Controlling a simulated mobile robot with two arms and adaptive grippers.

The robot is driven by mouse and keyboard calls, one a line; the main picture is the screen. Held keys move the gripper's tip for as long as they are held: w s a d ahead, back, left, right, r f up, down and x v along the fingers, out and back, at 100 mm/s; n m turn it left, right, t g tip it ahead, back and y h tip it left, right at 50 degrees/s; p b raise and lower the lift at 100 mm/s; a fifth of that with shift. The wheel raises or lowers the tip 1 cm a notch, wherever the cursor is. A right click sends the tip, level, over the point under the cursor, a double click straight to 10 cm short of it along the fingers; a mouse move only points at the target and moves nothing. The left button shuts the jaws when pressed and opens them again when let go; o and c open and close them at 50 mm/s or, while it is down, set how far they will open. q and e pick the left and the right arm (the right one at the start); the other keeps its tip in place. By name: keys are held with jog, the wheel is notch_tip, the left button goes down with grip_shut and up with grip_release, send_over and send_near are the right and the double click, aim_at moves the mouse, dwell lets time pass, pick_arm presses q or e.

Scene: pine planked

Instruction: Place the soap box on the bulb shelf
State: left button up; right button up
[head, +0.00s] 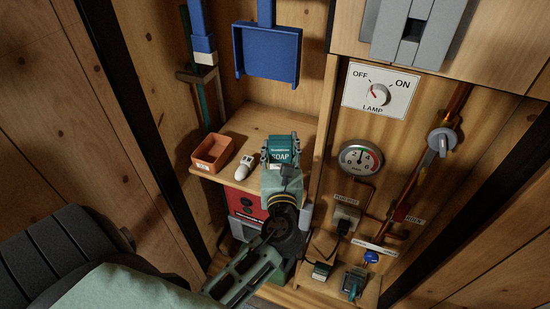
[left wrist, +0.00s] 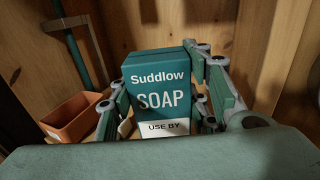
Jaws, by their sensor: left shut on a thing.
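The soap box (head: 282,146) is a teal carton with "SOAP" on its front. In the left wrist view the soap box (left wrist: 160,75) stands upright between the fingers of my left gripper (left wrist: 158,103), which is shut on it. In the head view my left gripper (head: 283,165) holds it at the right part of the wooden bulb shelf (head: 255,120). I cannot tell whether its bottom touches the shelf; the gripper hides it. A white bulb (head: 245,167) lies on the shelf to the left of the box. My right gripper is not in view.
An orange open bin (head: 212,153) stands at the shelf's left end. A blue dustpan (head: 268,52) hangs above. A red box (head: 243,205) is below the shelf. A wooden partition with a gauge (head: 359,159) and pipes is to the right. The shelf's back is clear.

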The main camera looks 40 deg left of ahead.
aim_at(280, 163)
pick_arm(q)
jog(key=shift+f, duration=2.3)
jog(key=shift+f+b, duration=0.15)
jog(key=shift+b, duration=0.15)
jog(key=o, duration=1.3)
jog(key=shift+o, duration=0.2)
